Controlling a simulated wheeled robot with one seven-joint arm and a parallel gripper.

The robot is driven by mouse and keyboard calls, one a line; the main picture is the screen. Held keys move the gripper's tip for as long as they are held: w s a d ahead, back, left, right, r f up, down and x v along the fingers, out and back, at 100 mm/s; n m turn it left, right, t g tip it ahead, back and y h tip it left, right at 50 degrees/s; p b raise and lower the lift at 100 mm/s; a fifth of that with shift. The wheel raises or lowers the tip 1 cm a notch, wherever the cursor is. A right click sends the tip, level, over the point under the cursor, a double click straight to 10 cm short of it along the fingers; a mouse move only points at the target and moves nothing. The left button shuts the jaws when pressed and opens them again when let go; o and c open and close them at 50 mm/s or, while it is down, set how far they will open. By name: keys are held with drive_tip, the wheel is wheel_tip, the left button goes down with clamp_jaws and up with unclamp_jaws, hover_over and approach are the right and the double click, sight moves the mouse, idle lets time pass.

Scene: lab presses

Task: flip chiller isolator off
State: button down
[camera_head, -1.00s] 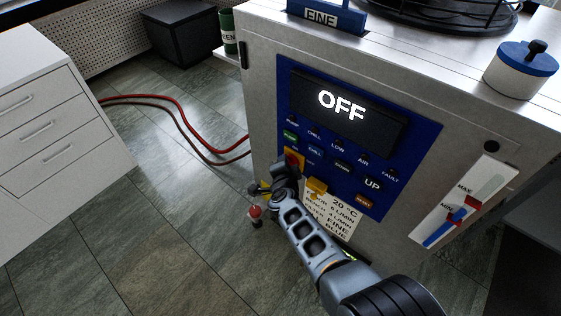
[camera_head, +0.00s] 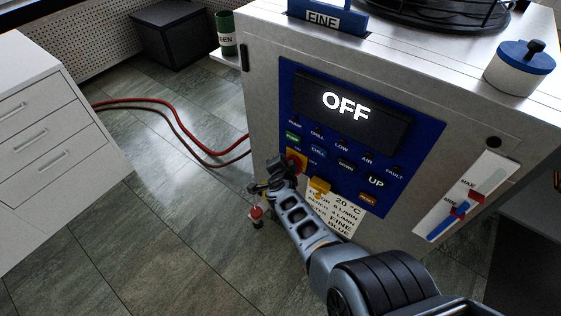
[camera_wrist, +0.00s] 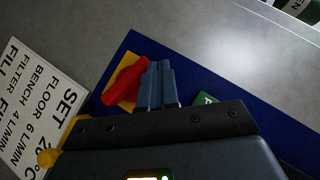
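The chiller isolator is a red handle (camera_head: 297,162) on a yellow plate on the chiller's blue panel (camera_head: 375,195). In the wrist view the red handle (camera_wrist: 124,80) lies slanted across its yellow plate. My gripper (camera_head: 286,166) is at the panel, partly covering the handle. In the wrist view my gripper's fingers (camera_wrist: 158,82) are together, with nothing visible between them. They are just right of the handle, close to its upper end; I cannot tell whether they touch it. The display (camera_head: 347,108) reads OFF.
Push buttons, including a green one (camera_head: 292,137), sit close around the isolator. A yellow part (camera_head: 319,187) sticks out at its right. A white label (camera_head: 338,213) is below. Red hoses (camera_head: 180,125) run along the floor at left, beside a white drawer cabinet (camera_head: 50,150).

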drive_tip(key=shift+w+a+f+b, duration=0.25)
drive_tip(key=shift+a+b, duration=0.1)
drive_tip(key=shift+b, duration=0.05)
idle(0.4)
idle(0.4)
